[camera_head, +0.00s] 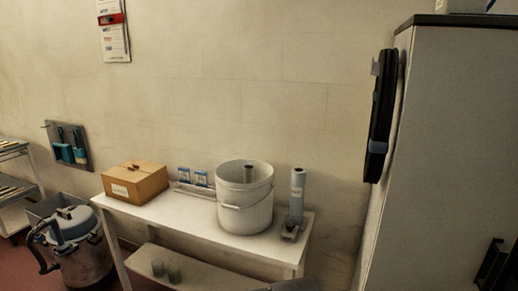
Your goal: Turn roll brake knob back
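I cannot make out a roll brake knob for certain. An upright pale blue-grey roll (297,192) stands at the right end of the white table. A small dark grey fitting (290,232) sits at its foot, too small to tell its parts or how it is turned. My gripper is not clearly in view. A dark shape at the bottom edge, in front of the table, is cut off by the frame, and I cannot tell what it is.
The white table (160,216) bears a cardboard box (136,182), small blue-and-white packs (192,177) and a white bucket (246,212). Jars (166,271) stand on its lower shelf. A vacuum cleaner (75,240) stands left. A tall grey cabinet (440,150) blocks the right.

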